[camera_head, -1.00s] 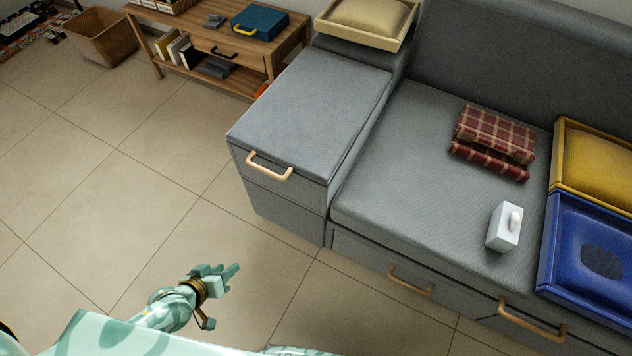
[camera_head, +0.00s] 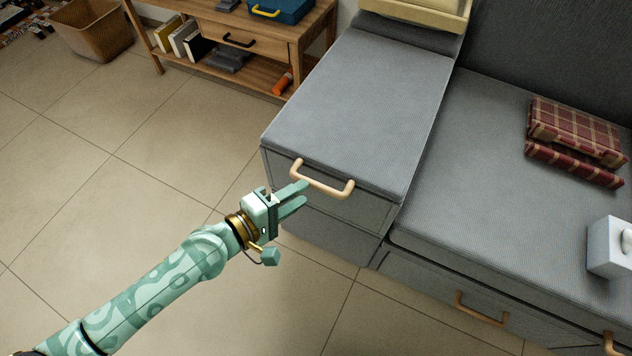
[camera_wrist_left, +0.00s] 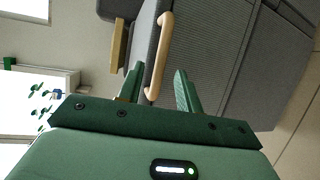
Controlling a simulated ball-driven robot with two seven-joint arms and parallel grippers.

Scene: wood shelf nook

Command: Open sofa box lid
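The sofa box is the grey block at the sofa's left end, and its padded lid (camera_head: 360,95) is closed. A tan handle (camera_head: 322,180) is on the lid's front edge. My left gripper (camera_head: 300,198) is just in front of the handle's left part, its fingers pointing at it. In the left wrist view the fingers are apart, and the handle (camera_wrist_left: 160,60) stands between and beyond their tips (camera_wrist_left: 158,88). I cannot tell if a finger touches it. My right gripper is not in view.
The sofa seat (camera_head: 480,180) is right of the box, with a plaid blanket (camera_head: 575,135) and a tissue box (camera_head: 610,248). Drawer handles (camera_head: 482,310) stick out below the seat. A wooden shelf (camera_head: 240,50) stands behind left.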

